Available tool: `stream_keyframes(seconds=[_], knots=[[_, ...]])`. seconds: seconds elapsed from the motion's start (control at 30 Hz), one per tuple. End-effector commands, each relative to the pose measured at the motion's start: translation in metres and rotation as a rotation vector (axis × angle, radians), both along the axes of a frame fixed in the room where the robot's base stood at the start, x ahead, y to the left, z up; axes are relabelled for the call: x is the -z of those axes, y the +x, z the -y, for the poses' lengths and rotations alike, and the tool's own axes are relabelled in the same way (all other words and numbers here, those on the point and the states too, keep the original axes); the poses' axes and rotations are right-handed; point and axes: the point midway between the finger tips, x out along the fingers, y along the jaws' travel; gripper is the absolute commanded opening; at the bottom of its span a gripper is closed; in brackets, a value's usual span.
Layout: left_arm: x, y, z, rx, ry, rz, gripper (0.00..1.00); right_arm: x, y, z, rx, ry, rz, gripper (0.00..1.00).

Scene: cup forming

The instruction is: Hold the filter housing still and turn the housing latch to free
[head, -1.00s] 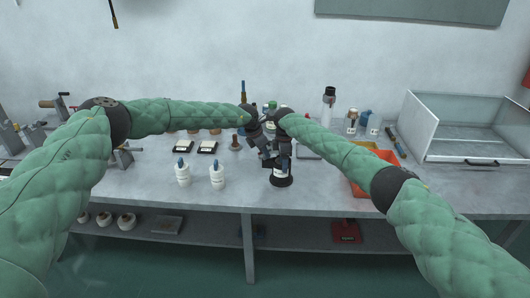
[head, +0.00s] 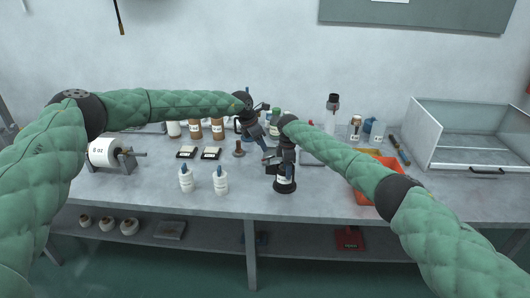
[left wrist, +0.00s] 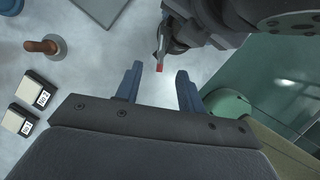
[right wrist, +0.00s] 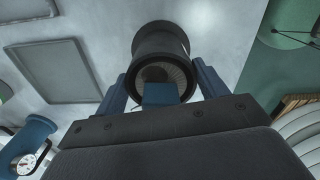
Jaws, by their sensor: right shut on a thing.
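The filter housing (head: 285,184), a dark cylinder with a pale label, stands upright at the bench's front. In the right wrist view the housing (right wrist: 160,42) shows as a black cylinder with a ribbed round opening, between the two fingers. My right gripper (head: 284,166) is shut on it. My left gripper (head: 268,148) is just up and left of the housing, apart from it. In the left wrist view the left gripper (left wrist: 158,82) has its fingers spread with nothing between them. A small red-tipped part (left wrist: 160,68), perhaps the housing latch, lies just beyond the fingertips.
Two white bottles (head: 220,181) stand left of the housing. An orange tray (head: 367,188) is under my right arm. A clear-sided case (head: 470,145) stands at the right.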

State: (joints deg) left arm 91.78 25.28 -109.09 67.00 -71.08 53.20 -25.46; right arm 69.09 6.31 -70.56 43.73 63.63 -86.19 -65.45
Motion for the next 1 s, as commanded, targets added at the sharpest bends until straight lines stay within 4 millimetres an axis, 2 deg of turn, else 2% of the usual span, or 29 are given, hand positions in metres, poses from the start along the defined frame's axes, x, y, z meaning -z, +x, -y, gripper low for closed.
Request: stream_keyframes(seconds=[0.1, 0.23, 0.73, 0.87, 1.0], knots=[[-0.017, -0.003, -0.006, -0.001, -0.001, 0.003, 0.39, 0.000, 0.000, 0.000, -0.001, 0.000, 0.000, 0.35], [-0.026, -0.005, -0.011, -0.001, 0.000, 0.000, 0.39, 0.000, 0.000, 0.000, -0.001, 0.000, 0.000, 0.35], [-0.036, -0.004, -0.010, -0.007, -0.009, 0.004, 0.38, 0.000, 0.000, 0.000, 0.000, 0.000, 0.000, 0.35], [-0.060, 0.004, -0.002, -0.048, -0.065, 0.022, 0.38, 0.000, 0.000, 0.000, -0.001, 0.000, 0.000, 0.35], [-0.104, 0.018, 0.010, -0.121, -0.169, 0.049, 0.38, 0.000, 0.000, 0.000, -0.001, 0.000, 0.000, 0.35]])
